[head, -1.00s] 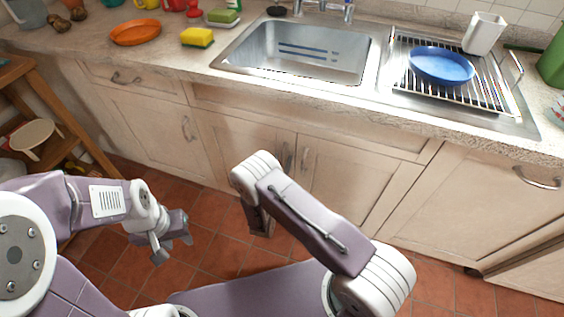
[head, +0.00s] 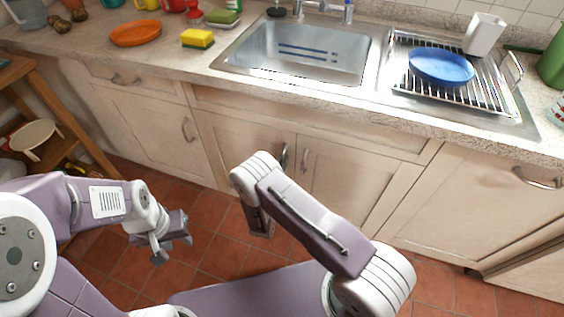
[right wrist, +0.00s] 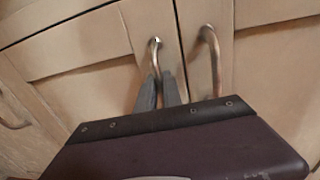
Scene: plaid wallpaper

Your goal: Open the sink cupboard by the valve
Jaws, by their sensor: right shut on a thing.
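The sink cupboard has two pale wooden doors below the sink, a left door (head: 240,146) and a right door (head: 345,182). Both look shut or nearly so. Each has an upright metal handle near the middle seam. The left handle (right wrist: 154,50) stands at my right gripper's fingertips (right wrist: 160,82) in the right wrist view; the fingers are close together and shut on it. The right handle (right wrist: 211,55) is free beside them. In the head view my right forearm hides the fingers. My left gripper (head: 172,248) is open and empty above the floor, away from the doors.
The counter with the steel sink (head: 296,52) runs above the doors. A blue plate (head: 441,66) lies on the drying rack at right. A wooden shelf (head: 66,130) stands at far left, near my left arm. The tiled floor (head: 215,258) before the cupboard is clear.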

